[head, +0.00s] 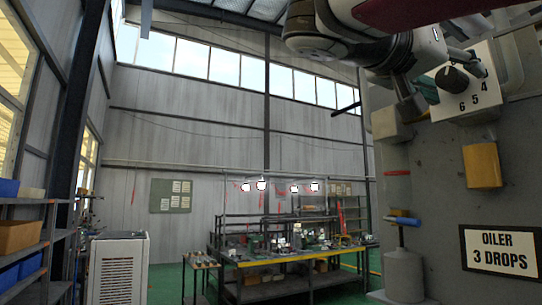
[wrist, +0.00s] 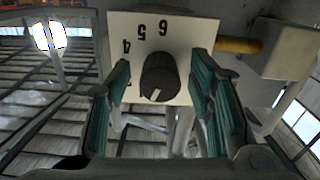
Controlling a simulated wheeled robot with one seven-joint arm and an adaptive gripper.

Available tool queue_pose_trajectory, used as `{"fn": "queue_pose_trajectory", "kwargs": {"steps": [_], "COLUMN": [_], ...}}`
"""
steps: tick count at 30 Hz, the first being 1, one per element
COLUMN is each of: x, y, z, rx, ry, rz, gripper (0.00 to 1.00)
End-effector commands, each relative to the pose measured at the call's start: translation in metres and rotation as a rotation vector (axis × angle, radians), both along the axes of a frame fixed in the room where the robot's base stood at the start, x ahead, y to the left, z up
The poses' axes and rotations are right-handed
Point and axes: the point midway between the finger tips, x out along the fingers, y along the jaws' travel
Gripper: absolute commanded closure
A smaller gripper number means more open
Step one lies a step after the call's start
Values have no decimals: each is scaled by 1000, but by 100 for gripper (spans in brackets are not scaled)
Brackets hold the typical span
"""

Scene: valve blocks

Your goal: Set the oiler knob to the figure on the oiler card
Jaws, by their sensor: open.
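The oiler knob (head: 452,78) is a dark round knob on a white dial plate (head: 440,108). The figures 4, 5 and 6 show there; my arm hides the plate's upper part. In the wrist view the knob (wrist: 159,77) and dial plate (wrist: 185,28) appear upside down. The knob's white mark points toward the bottom of that picture, away from the 6; the figure there is not readable. The oiler card (head: 500,250) reads "OILER 3 DROPS". My gripper (wrist: 163,72) is open, its teal fingers apart on either side of the knob; contact is not visible.
A workbench (head: 300,255) stands far behind.

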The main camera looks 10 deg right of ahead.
Motion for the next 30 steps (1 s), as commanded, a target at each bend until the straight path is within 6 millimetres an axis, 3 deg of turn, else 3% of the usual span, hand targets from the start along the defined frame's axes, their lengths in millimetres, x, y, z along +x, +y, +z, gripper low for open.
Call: {"fn": "queue_pose_trajectory", "kwargs": {"steps": [1, 6, 7, 19, 30], "x": [0, 0, 0, 1, 3], "y": [0, 0, 0, 0, 0], "z": [0, 0, 0, -1, -4], "rx": [0, 0, 0, 19, 108], "ry": [0, 0, 0, -51, -274], "rz": [0, 0, 0, -2, -3], "gripper": [59, 97, 100, 100, 100]}}
